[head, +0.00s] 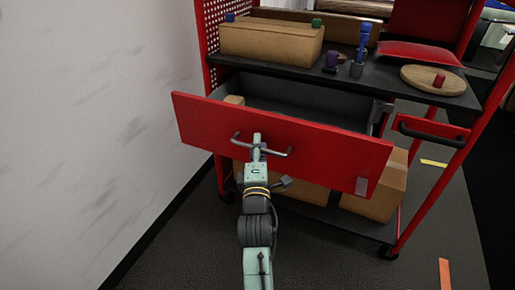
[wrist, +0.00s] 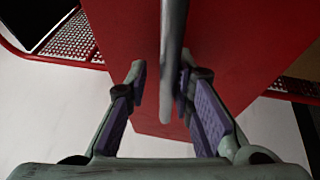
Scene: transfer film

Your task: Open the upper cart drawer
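The upper cart drawer (head: 330,149) has a red front and stands pulled out from the cart, its dark inside showing behind the front in the head view. Its grey bar handle (head: 280,153) is on the front's middle. In the wrist view the handle (wrist: 172,45) runs up the picture between the fingers of my gripper (wrist: 162,85). My gripper (head: 258,142) is open around the bar. A gap shows between the left finger and the bar; the right finger is very close to it, and I cannot tell whether they touch.
The cart's black top (head: 395,84) holds a long cardboard box (head: 270,44), a round wooden board (head: 433,80) and small items. A cardboard box (head: 375,202) sits on the lower shelf. A white wall (head: 90,110) is close on the left. Dark floor is clear in front.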

